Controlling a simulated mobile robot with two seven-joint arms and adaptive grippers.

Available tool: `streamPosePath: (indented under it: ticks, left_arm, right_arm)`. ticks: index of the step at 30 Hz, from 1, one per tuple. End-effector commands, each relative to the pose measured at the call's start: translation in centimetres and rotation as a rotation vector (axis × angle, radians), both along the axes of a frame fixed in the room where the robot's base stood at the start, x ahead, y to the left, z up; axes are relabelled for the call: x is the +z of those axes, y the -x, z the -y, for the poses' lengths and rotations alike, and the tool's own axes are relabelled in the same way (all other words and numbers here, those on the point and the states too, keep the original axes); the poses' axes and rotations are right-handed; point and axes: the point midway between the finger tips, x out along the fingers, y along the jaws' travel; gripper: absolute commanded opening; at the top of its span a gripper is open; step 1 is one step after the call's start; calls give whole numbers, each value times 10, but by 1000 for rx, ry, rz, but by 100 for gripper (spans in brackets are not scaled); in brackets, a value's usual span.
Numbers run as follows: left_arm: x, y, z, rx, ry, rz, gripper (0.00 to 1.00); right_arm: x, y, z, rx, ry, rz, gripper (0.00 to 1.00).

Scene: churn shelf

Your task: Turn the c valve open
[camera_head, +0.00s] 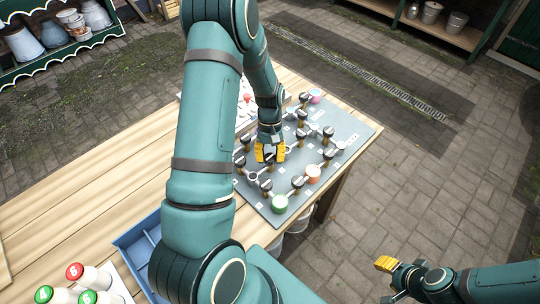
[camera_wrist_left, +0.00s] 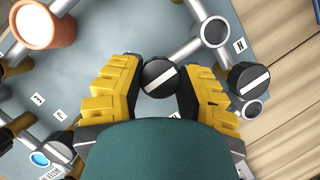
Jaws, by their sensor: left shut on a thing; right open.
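The grey valve board (camera_head: 350,125) lies on the wooden table and carries several black knobs with white bars, on brass stems, joined by pale pipes. My left gripper (camera_head: 270,153) is down among the knobs at the board's middle left. In the left wrist view its yellow fingers sit on both sides of a black knob (camera_wrist_left: 160,77), whose white bar runs diagonally. A label beneath this knob is mostly hidden, so I cannot tell whether it is the c valve. My right gripper (camera_head: 386,280) is open and empty, off the table at lower right.
Another black knob (camera_wrist_left: 248,80) stands close beside my left gripper. The table's left part is bare.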

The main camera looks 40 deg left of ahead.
Motion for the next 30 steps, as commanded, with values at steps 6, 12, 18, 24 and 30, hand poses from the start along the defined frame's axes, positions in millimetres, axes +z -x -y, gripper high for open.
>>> streamPosePath:
  ticks: [6,12,18,24,30]
  left_arm:
    - [-2,3,2,-1,4,-9,69]
    - [-1,1,1,-2,2,-5,69]
    - [8,-3,-2,-1,0,0,69]
    - [41,-13,-11,-2,-1,2,69]
    - [78,-24,-21,-1,0,1,69]
  right_arm:
    - [0,0,0,0,0,0,47]
    - [0,0,0,0,0,0,47]
    - [0,0,0,0,0,0,47]
    - [0,0,0,0,0,0,47]
    - [0,0,0,0,0,0,47]
